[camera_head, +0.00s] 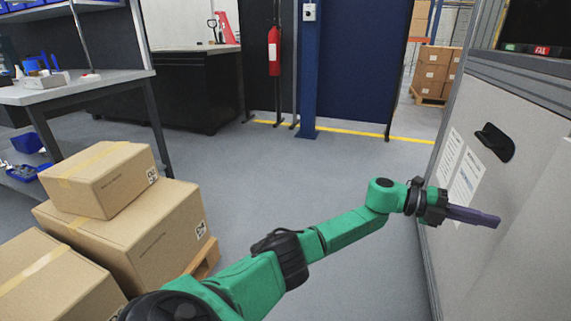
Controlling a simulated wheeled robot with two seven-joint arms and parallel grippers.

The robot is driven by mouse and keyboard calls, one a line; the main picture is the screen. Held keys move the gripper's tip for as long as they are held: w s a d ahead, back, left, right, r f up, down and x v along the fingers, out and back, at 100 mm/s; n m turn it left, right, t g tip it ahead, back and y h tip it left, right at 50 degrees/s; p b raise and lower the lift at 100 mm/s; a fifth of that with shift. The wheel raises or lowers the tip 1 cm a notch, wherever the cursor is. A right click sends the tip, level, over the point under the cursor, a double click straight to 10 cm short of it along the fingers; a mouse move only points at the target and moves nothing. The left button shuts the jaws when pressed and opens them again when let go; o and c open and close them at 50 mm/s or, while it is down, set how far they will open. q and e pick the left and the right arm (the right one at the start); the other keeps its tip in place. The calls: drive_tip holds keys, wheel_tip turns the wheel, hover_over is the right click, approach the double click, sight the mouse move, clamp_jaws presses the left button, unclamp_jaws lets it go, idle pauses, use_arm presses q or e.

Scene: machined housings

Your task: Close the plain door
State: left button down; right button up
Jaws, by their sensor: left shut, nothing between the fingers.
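A light grey panel (475,245), which looks like the door, stands on the right, with two printed sheets (457,170) and a black handle-like piece (495,142) on it. A plainer grey surface (535,255) is at the far right edge; I cannot tell whether it is a separate door leaf. My left arm is green and reaches across from the lower left. My left gripper (484,218) is shut and empty, pointing right, in front of the panel below the sheets and the black piece. I cannot tell if its fingertips touch the panel. My right gripper is not in view.
Cardboard boxes (130,235) are stacked on a pallet at the lower left. A workbench (75,88) stands behind them. A blue column (309,80) and a fire extinguisher (274,52) are at the back. The grey floor (300,175) in the middle is clear.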

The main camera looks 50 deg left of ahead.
use_arm(q)
drive_tip(key=shift+w+d, duration=0.75)
drive_tip(key=shift+d, duration=0.1)
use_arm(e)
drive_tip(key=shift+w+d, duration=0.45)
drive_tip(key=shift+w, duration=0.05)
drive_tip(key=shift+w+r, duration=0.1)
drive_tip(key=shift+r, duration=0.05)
use_arm(q)
drive_tip(key=shift+a, duration=0.1)
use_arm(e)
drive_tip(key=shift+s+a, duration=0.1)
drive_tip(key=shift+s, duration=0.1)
